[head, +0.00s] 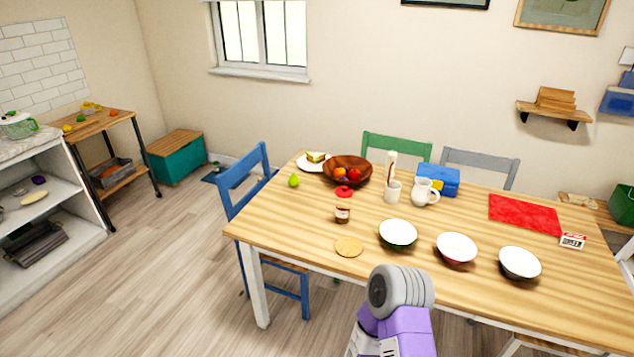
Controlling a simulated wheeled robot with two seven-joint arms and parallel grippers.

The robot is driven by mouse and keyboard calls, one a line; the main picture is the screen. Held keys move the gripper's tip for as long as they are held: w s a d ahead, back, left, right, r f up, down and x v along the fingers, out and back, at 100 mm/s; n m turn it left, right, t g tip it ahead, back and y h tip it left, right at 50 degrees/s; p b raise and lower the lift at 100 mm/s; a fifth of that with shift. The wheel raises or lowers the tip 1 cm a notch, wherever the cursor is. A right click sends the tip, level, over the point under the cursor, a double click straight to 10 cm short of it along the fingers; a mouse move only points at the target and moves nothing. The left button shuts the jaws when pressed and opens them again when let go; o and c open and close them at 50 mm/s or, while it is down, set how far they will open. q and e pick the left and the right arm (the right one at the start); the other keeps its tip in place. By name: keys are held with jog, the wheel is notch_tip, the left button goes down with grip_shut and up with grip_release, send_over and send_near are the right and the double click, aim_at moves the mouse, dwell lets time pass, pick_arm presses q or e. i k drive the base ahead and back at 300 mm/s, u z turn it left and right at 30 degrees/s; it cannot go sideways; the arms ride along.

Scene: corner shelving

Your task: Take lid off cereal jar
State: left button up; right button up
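No jar is plainly marked as the cereal jar. A small jar (342,215) with a brown lower part stands on the wooden table (300,240), left of the bowls; whether a lid is on it is too small to tell. One of my arms, purple and grey, rises at the bottom, right of centre, in front of the table. Neither gripper's fingers show.
Three white bowls (397,233) line the front of the table. Behind are a fruit bowl (347,170), a white pitcher (425,192), a cup (393,192) and a blue box (438,180). A red mat (524,214) lies right.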

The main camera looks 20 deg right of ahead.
aim_at(343, 192)
jog(key=z, duration=0.4)
jog(key=i, duration=0.85)
jog(key=z, duration=0.75)
